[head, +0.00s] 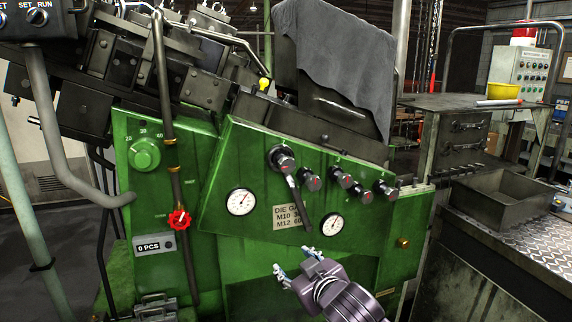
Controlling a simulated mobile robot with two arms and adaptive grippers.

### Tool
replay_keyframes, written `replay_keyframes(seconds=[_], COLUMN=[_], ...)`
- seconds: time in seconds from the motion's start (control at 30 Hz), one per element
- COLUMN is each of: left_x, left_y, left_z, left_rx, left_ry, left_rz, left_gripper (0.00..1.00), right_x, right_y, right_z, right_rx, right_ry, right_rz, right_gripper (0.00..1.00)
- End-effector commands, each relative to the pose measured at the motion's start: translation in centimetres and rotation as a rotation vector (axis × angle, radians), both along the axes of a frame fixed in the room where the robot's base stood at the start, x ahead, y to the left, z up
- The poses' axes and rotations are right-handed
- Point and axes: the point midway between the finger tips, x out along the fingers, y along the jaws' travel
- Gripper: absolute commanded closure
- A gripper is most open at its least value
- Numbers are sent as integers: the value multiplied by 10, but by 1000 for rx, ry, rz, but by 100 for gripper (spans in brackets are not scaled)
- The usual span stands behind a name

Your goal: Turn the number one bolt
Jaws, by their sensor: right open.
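A row of several dark round bolt-like knobs with reddish end faces sticks out of the sloped green panel (250,180). The leftmost and largest knob (283,159) has a dark lever or wrench with a pale upper part (301,208) hanging down from it. Another knob (311,179) sits to its right, with more (341,177) further right. I cannot read any number on them. My right gripper (297,263) is open and empty, low in front of the green machine, below the knobs and gauges and apart from them. My left gripper is out of view.
Two white gauges (241,201) and a partly hidden die plate (287,216) are on the panel. A red valve wheel (179,219) and pipe stand at left. A grey tray (497,197) and dark cabinet (452,140) are at right.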

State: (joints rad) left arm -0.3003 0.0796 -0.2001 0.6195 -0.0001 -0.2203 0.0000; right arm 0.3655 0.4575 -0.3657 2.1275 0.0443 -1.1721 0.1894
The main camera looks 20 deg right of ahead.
Motion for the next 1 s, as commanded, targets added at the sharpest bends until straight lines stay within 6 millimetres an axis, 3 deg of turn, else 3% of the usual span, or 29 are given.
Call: replay_keyframes(seconds=[0.03,0.1,0.2,0.33,0.5,1.0], left_x=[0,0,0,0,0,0], left_y=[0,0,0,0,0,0], left_z=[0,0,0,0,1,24], left_rx=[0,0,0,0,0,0], left_ry=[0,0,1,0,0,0], left_rz=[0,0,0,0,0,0], left_gripper=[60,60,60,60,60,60], right_x=[19,37,56,67,74,135], right_y=[-5,-10,-16,-23,-26,-24], right_z=[35,77,129,174,194,195], right_rx=[-18,-34,-52,-66,-71,-69], right_ry=[-70,-152,-249,-329,-363,-362], right_rz=[1,4,6,5,5,4], right_gripper=[51,51,51,51,51,51])
